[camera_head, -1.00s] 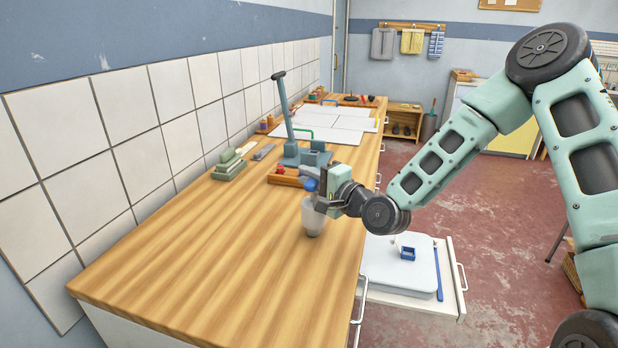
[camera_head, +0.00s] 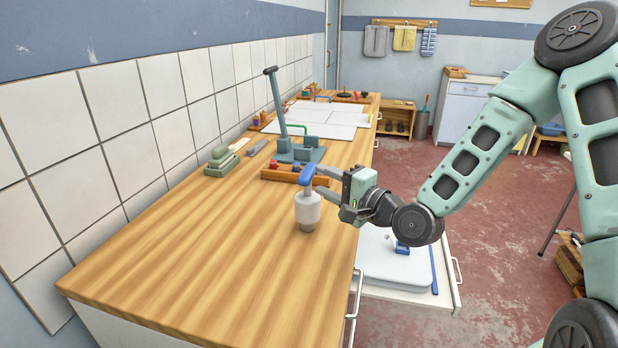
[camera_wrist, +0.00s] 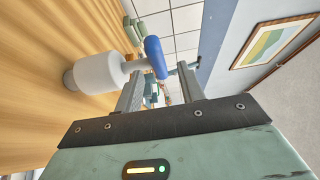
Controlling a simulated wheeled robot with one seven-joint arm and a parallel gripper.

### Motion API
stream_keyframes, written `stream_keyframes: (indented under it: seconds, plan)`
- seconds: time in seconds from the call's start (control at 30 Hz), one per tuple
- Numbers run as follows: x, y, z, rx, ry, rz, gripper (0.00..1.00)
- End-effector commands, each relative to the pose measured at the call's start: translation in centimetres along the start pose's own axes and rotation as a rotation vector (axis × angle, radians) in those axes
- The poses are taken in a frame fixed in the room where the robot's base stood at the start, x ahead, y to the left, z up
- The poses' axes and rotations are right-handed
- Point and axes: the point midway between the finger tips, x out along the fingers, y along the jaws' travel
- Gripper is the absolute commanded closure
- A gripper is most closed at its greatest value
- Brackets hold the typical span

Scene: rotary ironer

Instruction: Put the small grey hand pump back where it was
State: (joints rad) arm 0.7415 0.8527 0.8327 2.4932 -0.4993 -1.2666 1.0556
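The small hand pump (camera_head: 308,207) has a pale grey body and a blue handle. It stands upright on the wooden bench top (camera_head: 215,255), near the right edge. In the wrist view the pump (camera_wrist: 98,73) shows at the upper left, its blue handle (camera_wrist: 155,57) in front of the fingertips. My gripper (camera_head: 321,182) is just right of the pump with its two fingers apart. In the wrist view nothing is clasped between the fingers of my gripper (camera_wrist: 160,82). Whether a finger still touches the pump cannot be told.
Behind the pump are a wooden tray (camera_head: 283,175) and a grey-blue lever press (camera_head: 297,152). Green blocks (camera_head: 221,161) lie by the tiled wall. An open drawer (camera_head: 445,297) below the right edge holds a white pad. The front bench top is clear.

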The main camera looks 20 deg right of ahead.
Motion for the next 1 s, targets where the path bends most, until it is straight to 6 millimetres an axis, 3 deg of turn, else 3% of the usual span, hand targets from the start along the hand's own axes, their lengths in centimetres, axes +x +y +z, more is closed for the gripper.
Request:
stream_keyframes:
  seconds: [0.07,0.13,0.83,1.0]
  plan:
    - [-2.1,0.2,0.0,0.0,0.002,0.003,0.61]
    - [-1.9,-0.8,-0.1,0.006,0.0,0.001,0.61]
    - [-4.4,-0.2,0.1,-0.003,-0.003,0.003,0.61]
    - [-3.6,0.8,2.8,-0.137,-0.114,0.118,0.61]
